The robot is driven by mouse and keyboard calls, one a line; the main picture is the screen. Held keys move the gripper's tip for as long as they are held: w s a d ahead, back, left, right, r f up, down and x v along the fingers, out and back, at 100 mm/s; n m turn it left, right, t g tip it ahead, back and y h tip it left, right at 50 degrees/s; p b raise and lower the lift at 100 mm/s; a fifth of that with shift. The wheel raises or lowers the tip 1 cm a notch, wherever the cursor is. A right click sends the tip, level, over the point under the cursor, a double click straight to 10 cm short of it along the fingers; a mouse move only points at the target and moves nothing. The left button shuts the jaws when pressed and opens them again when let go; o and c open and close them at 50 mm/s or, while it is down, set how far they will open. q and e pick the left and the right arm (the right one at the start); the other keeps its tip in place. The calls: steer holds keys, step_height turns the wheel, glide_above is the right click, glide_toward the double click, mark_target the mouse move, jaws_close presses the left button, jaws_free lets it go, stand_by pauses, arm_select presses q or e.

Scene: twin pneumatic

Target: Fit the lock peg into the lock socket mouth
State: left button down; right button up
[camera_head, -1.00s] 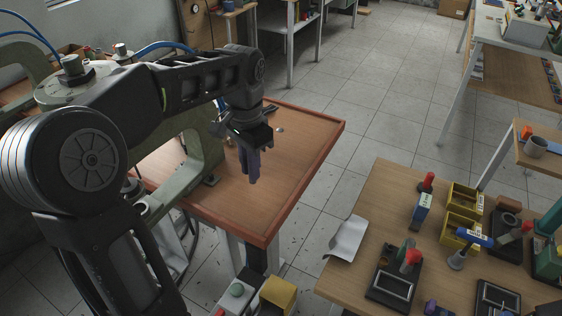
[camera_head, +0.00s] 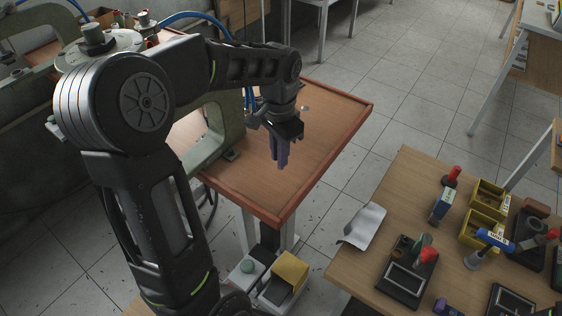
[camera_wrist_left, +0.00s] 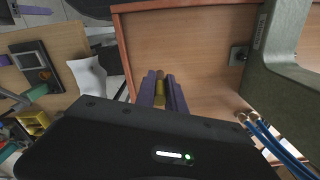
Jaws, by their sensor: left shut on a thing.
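My left gripper (camera_head: 280,158) hangs pointing down above the wooden table with the red-brown rim (camera_head: 345,150). Its purple fingers also show in the left wrist view (camera_wrist_left: 163,92). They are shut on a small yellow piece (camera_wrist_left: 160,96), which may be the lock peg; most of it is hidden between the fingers. I cannot make out the lock socket mouth for certain in either view. My right gripper is not in view.
A green-grey machine frame (camera_head: 232,125) stands at the table's left, close to my left arm; blue hoses (camera_wrist_left: 262,132) run beside it. A workbench (camera_head: 385,200) at the right holds tools and yellow bins (camera_head: 487,197). The table under the gripper is mostly bare.

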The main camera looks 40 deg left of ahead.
arm_select(q)
steer(key=shift+f, duration=0.25)
steer(key=shift+f, duration=1.9)
steer(key=shift+f, duration=0.1)
steer(key=c, duration=1.4)
jaws_free()
step_height(320, 180, up, 12)
steer(key=shift+r, duration=0.15)
